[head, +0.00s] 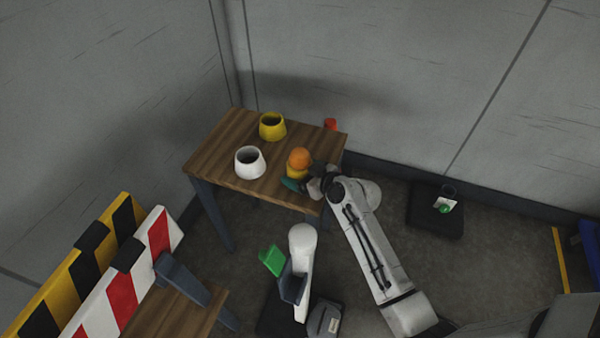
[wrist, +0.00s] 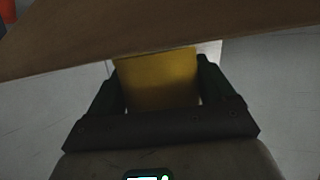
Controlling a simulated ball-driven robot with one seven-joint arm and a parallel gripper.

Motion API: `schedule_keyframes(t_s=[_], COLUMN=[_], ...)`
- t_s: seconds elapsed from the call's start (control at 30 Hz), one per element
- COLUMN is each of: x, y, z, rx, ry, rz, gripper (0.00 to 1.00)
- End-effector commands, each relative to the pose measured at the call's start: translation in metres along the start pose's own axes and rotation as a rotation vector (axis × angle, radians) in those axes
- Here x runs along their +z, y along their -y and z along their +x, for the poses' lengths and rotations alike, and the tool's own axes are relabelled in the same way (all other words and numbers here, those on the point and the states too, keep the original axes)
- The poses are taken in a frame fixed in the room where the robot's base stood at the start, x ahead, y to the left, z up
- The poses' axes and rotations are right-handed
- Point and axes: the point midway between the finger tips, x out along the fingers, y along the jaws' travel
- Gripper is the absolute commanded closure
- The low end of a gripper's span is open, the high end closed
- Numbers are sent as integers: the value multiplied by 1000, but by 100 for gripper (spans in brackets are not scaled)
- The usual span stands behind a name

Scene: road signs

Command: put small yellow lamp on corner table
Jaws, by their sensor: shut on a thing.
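The small lamp has a yellow base and a round orange top (head: 300,157). It is at the right part of the wooden corner table (head: 235,140), near its front right edge. My gripper (head: 303,176) is shut on its yellow base, which shows between the two dark fingers in the wrist view (wrist: 157,80). The brown table (wrist: 100,35) crosses the top of the wrist view. The orange top is out of the wrist view. I cannot tell whether the base touches the tabletop.
A yellow pot (head: 272,127) and a white pot (head: 249,163) stand on the table's left part. A red object (head: 330,124) shows at its back right edge. Striped barriers (head: 110,285) stand at lower left. A black block (head: 436,210) is on the floor to the right.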

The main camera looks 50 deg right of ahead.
Motion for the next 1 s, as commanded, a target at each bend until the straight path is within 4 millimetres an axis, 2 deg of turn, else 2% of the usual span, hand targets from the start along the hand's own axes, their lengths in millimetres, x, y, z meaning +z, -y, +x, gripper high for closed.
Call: schedule_keyframes(t_s=[0.17,0.2,0.37,0.73,0.87,1.0], x=[2,3,2,-1,1,1], y=[0,0,0,0,0,0], z=[1,1,1,-3,-24,-54], rx=[0,0,-1,0,1,1], ry=[-1,0,1,1,2,2], rz=[0,0,0,0,1,0], gripper=[59,17,1,0,0,0])
